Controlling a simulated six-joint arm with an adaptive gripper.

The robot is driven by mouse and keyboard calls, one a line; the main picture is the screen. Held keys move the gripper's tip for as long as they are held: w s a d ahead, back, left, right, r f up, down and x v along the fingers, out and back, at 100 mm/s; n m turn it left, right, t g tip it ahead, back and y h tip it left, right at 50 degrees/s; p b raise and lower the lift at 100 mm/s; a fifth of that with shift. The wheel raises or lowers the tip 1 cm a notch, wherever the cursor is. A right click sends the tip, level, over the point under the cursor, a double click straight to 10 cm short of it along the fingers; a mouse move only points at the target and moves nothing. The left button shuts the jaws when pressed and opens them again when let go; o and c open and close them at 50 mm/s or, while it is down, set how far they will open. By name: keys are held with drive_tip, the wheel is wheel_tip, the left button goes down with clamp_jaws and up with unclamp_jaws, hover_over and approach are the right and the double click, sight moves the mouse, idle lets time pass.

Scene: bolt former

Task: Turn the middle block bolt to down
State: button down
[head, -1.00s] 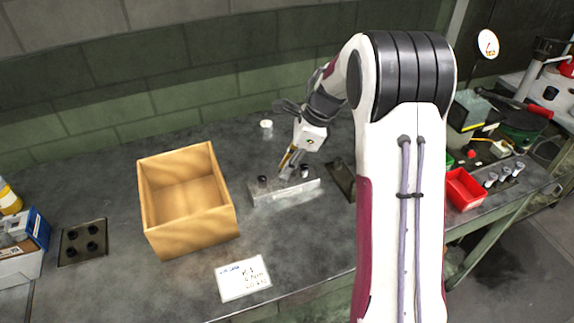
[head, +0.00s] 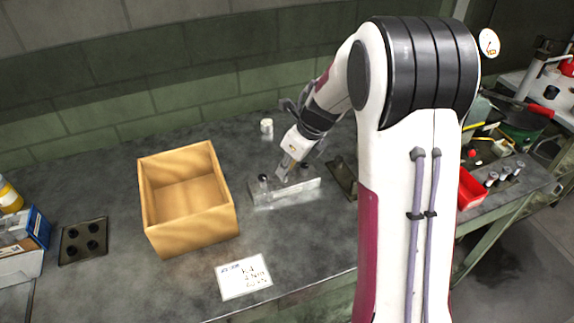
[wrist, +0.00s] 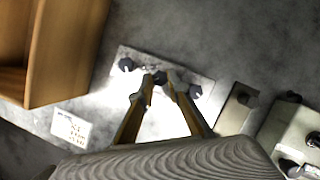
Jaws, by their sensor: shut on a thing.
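The metal block (head: 297,191) lies on the bench to the right of the wooden box, with dark-headed bolts in a row along it. In the wrist view the left bolt (wrist: 126,65), the middle bolt (wrist: 160,77) and the right bolt (wrist: 195,91) show on the block (wrist: 140,60). My gripper (head: 284,176) points down at the middle of the block. In the wrist view its two fingers (wrist: 160,84) are shut on the middle bolt, one on each side. In the head view the gripper hides the middle bolt. The exact turn of the bolt cannot be told.
The open wooden box (head: 190,224) stands left of the block. A white note card (head: 244,277) lies in front. A dark plate (head: 343,177) is just right of the block. A small white cup (head: 267,126) stands behind. A plate with holes (head: 83,241) lies far left.

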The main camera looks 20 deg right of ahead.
drive_tip(key=shift+a+m+h, duration=0.1)
drive_tip(key=shift+m+h, duration=0.5)
drive_tip(key=shift+m, duration=1.4)
drive_tip(key=c, duration=1.9)
unclamp_jaws()
drive_tip(key=shift+s, duration=0.1)
drive_tip(key=shift+r, duration=0.1)
drive_tip(key=shift+v, duration=3.7)
drive_tip(key=shift+s+a, duration=0.15)
